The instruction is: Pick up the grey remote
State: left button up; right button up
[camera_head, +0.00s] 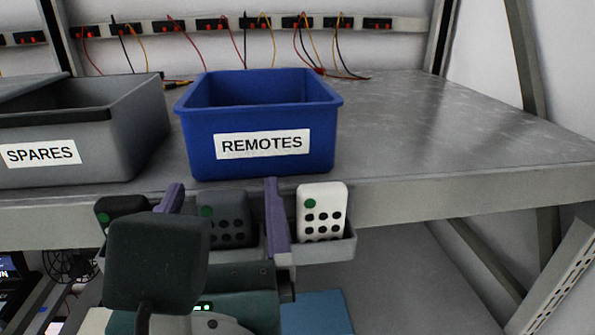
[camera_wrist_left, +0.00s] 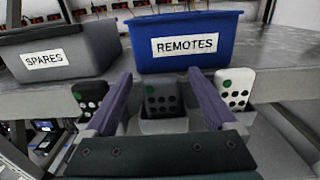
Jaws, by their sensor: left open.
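The grey remote (camera_head: 228,222) stands upright in the middle of a grey holder (camera_head: 325,250) on the shelf's front edge. It has a green button and dark keys. It also shows in the left wrist view (camera_wrist_left: 160,97). My left gripper (camera_head: 224,190) is open, its two purple fingers on either side of the grey remote with visible gaps. In the left wrist view the fingers (camera_wrist_left: 159,80) frame the remote. Part of the holder and the remote's lower end are hidden by my wrist.
A black remote (camera_head: 122,209) stands left of the left finger and a white remote (camera_head: 322,208) right of the right finger. Behind are a blue REMOTES bin (camera_head: 262,164) and a grey SPARES bin (camera_head: 95,163). The metal shelf (camera_head: 450,130) is clear to the right.

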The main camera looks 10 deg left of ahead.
pick_arm(q)
jog(key=shift+w, duration=0.25)
grip_shut()
dwell(0.6)
jog(key=shift+r, duration=0.1)
